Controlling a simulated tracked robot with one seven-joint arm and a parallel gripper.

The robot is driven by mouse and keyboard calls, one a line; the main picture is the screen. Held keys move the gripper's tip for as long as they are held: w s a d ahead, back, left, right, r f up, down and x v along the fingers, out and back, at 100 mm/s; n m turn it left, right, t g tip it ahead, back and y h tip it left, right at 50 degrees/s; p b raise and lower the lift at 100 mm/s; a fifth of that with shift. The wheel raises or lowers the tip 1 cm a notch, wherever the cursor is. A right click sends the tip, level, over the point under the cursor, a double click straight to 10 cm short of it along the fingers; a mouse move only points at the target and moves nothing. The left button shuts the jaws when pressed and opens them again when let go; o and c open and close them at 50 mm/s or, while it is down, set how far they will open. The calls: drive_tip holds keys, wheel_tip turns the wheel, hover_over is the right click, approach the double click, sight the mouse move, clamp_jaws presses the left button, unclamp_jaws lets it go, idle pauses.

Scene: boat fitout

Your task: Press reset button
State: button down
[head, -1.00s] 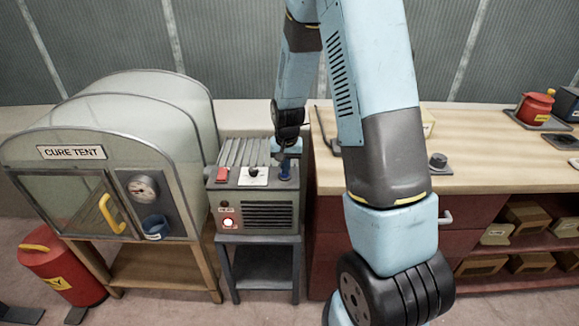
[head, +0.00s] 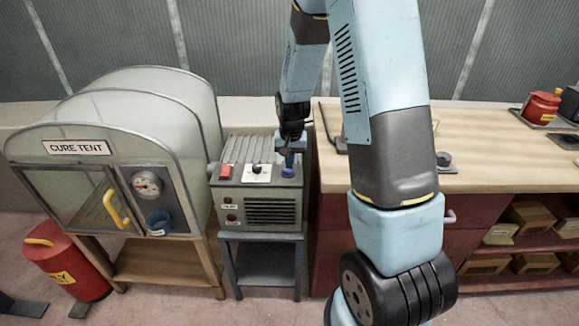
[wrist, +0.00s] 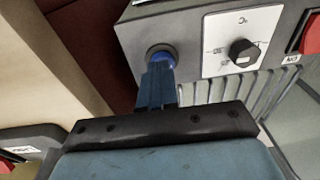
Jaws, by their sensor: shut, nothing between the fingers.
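The grey heater-like box (head: 258,190) stands on a small dark stand, left of the workbench. A round blue button (head: 287,173) sits at the right end of its top; it also shows in the wrist view (wrist: 160,53), set in a grey ring. My gripper (head: 290,160) is shut and empty, pointing down at the button. In the wrist view its blue fingertips (wrist: 159,72) overlap the button's near edge and appear to touch it. How far the button is pressed in is hidden. Two small lamps on the box's front (head: 231,218) look dark.
A red switch (head: 226,171) and a black knob on a white dial plate (head: 257,173) lie left of the button. The cure tent (head: 77,148) stands close on the left. The wooden workbench (head: 490,165) stands close on the right.

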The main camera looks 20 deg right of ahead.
sight(291, 178)
wheel_tip(291, 178, up, 12)
drive_tip(key=shift+s+f, duration=0.2)
drive_tip(key=shift+s, duration=0.2)
idle(0.7)
drive_tip(key=s+r+n+t, duration=0.2)
drive_tip(key=s+r, duration=0.9)
drive_tip(key=r, duration=0.2)
drive_tip(key=s+r+t, duration=0.1)
drive_tip(key=s+r, duration=0.2)
drive_tip(key=s, duration=0.4)
drive_tip(key=s+d+r+n+t, duration=0.1)
drive_tip(key=s+r, duration=0.2)
drive_tip(key=s, duration=0.5)
drive_tip(key=shift+s+r+n, duration=0.2)
drive_tip(key=shift+r+n, duration=0.1)
drive_tip(key=shift+r, duration=0.05)
